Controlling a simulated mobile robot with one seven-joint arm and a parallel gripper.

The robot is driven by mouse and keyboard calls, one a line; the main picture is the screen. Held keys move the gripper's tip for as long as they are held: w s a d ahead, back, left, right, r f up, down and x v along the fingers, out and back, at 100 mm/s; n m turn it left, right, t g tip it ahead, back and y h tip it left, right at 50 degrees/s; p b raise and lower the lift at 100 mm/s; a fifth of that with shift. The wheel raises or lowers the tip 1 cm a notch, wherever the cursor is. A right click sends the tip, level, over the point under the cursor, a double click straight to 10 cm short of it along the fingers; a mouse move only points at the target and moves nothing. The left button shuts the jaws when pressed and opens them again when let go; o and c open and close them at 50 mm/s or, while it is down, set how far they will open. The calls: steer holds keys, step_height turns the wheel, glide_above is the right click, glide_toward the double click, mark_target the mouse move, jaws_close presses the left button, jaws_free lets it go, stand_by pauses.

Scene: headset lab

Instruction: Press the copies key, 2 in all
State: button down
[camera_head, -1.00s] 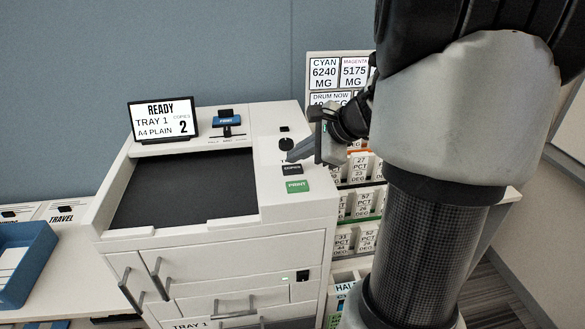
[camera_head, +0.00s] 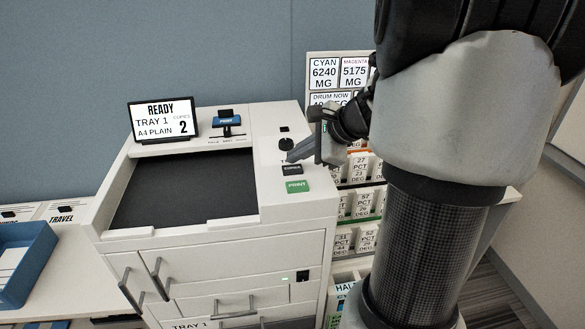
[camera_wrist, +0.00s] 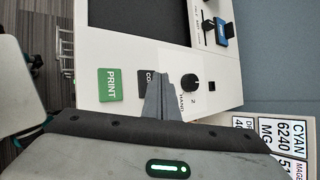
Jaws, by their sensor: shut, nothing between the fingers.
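The copier's black copies key (camera_head: 292,170) sits on the right panel, just above the green PRINT key (camera_head: 297,186). The small screen (camera_head: 163,119) reads READY, TRAY 1, A4 PLAIN, COPIES 2. My gripper (camera_head: 291,157) is shut and empty, its tips close above and just behind the copies key; I cannot tell whether they touch it. In the wrist view the copies key (camera_wrist: 144,84) is partly hidden by my shut gripper (camera_wrist: 160,78), and the green PRINT key (camera_wrist: 110,85) lies beside it.
A black knob (camera_head: 286,144) stands behind the copies key. A rack of labelled cards (camera_head: 362,168) stands right of the copier. A blue tray (camera_head: 27,262) lies at left.

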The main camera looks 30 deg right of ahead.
mark_target(297, 170)
steer(key=shift+f, duration=0.1)
steer(key=shift+f+b, duration=0.35)
steer(key=shift+b, duration=0.15)
steer(key=shift+f+b, duration=0.4)
stand_by(0.7)
stand_by(0.3)
steer(key=shift+r+p, duration=0.65)
steer(key=shift+r, duration=0.2)
step_height(297, 170, up, 5)
steer(key=p, duration=0.4)
stand_by(0.6)
